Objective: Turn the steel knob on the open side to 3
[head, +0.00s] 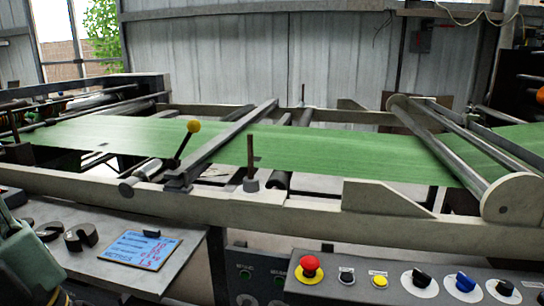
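A control panel (390,292) runs along the lower right. It carries three rotary knobs on white dials: a black one (421,279), a blue one (465,282) and a dark, greyish one (505,288) at the right. I cannot tell for sure which of them is the steel knob, and the dial marks are too small to read. What looks like part of my arm shows at the lower left edge, but my gripper's fingers are not in view.
A red mushroom button (310,266), a small black switch (346,275) and a yellow button (379,281) share the panel. Green web (330,155) crosses the machine behind the beige rail (290,214). A yellow-knobbed lever (193,127) sticks up. A blue card (140,249) lies on the left shelf.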

